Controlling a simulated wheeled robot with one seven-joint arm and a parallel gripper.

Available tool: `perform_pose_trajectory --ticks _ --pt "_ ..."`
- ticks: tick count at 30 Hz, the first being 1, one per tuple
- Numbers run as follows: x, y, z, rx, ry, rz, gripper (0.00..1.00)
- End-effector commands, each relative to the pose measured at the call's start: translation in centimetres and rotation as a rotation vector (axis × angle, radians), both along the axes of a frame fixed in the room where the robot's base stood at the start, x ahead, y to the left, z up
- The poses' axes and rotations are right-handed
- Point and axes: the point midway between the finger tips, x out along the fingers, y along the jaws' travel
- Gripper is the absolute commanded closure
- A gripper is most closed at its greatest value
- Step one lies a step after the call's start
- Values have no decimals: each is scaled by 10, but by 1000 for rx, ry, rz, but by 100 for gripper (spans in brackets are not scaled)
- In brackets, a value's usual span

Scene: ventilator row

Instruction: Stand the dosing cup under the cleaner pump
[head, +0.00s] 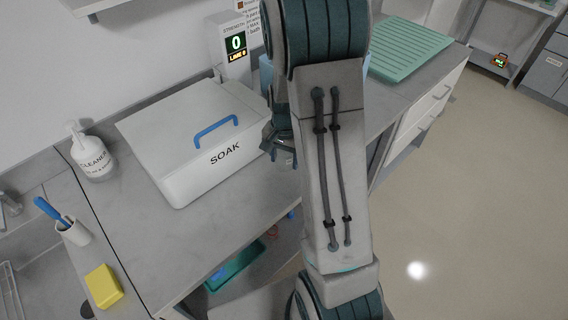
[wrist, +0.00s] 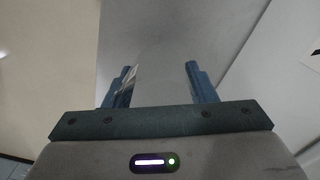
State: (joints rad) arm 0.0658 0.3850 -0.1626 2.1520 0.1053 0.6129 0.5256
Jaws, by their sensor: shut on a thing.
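The cleaner pump (head: 92,157), a white bottle with a pump head and the word CLEANER, stands on the counter at the left, near the back wall. My gripper (head: 281,145) is beside the right side of the SOAK box, partly hidden by my arm in the head view. In the wrist view my gripper (wrist: 160,85) shows two blue fingers apart, with a pale, see-through thing between them. This looks like the dosing cup (wrist: 162,72), held by the fingers. Its outline is faint, and I cannot make it out in the head view.
The white SOAK box (head: 190,165) with a blue handle stands between my gripper and the pump. A display post (head: 236,45) stands behind it. A yellow sponge (head: 103,286) and a white brush holder (head: 73,231) are at the front left. A green ribbed mat (head: 410,50) lies at the back right.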

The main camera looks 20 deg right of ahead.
Motion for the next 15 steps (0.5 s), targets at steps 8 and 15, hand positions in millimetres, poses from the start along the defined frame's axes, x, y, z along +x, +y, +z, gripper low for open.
perform_pose_trajectory --ticks 8,15 --pt "1 1 -25 0 4 -2 71" --pt "2 1 -42 0 0 -2 71"
